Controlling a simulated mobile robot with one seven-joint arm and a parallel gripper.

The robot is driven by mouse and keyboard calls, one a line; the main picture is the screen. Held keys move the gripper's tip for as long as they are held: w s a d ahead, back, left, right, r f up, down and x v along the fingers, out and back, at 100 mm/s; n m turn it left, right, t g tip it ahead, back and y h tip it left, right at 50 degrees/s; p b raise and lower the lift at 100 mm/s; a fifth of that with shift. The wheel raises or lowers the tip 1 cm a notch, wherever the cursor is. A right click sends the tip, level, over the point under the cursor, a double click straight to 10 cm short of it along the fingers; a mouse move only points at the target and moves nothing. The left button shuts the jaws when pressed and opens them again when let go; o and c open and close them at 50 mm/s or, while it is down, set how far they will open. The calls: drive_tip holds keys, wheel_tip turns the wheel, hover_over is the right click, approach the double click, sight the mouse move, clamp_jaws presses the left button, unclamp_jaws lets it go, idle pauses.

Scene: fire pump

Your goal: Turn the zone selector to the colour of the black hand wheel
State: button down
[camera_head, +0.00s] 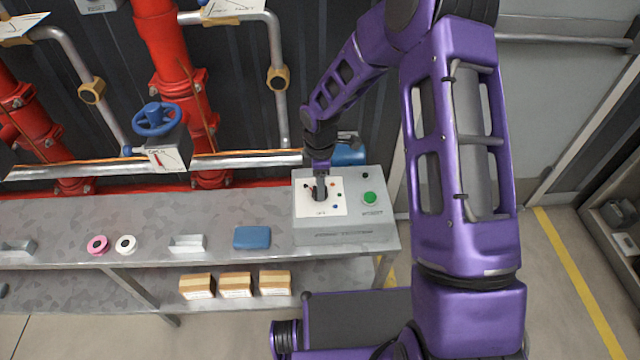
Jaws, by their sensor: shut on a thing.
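The zone selector is a dark knob (320,194) on the white plate (303,209) of a grey control box (345,236) at the right end of the bench. Small coloured dots ring the knob, among them red, orange, blue and dark ones. My gripper (320,188) points down over the plate and is shut on the knob. It hides most of the knob, so I cannot tell which dot it points to. A hand wheel (155,118) on the pipework at left is blue. I see no black hand wheel in this view.
A green button (370,198) sits on the box right of the plate. The bench (60,215) also bears a blue pad (252,238), a pink ring (97,245), a white ring (125,245) and grey trays. Red pipes (165,50) stand behind. Cartons (235,285) lie on the lower shelf.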

drive_tip(key=shift+c, duration=1.5)
unclamp_jaws()
wheel_tip(320, 180, up, 18)
drive_tip(key=p, duration=0.2)
drive_tip(key=shift+f, duration=0.25)
